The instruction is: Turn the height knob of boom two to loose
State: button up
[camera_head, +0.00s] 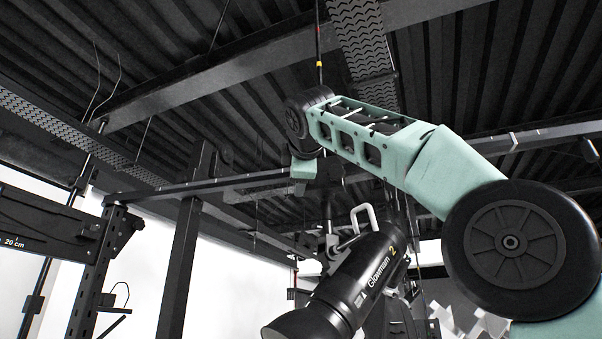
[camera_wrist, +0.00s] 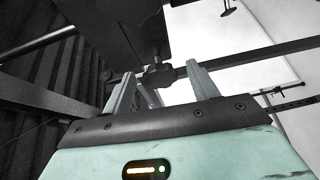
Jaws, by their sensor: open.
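In the wrist view my gripper (camera_wrist: 160,69) is open, its two fingers spread and pointing at a dark lobed knob (camera_wrist: 157,77). The knob sits between the fingertips in the picture, under a dark boom part. I cannot tell whether the fingers touch it, nor its tight or loose setting. In the head view a black lamp (camera_head: 362,275) marked with a yellow 2 hangs below my arm's end. My gripper's teal body (camera_head: 303,170) shows there in part; its fingers and the knob cannot be made out.
A dark horizontal rail (camera_head: 225,184) runs behind my arm's end. A black upright post (camera_head: 180,265) stands left of the lamp. A black frame with a 20 cm mark (camera_head: 50,222) is at the far left. Dark beams cross the ceiling above.

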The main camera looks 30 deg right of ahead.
jog(key=b+v, duration=0.2)
jog(key=v, duration=1.5)
jog(key=shift+s+b, duration=0.2)
jog(key=shift+b, duration=0.2)
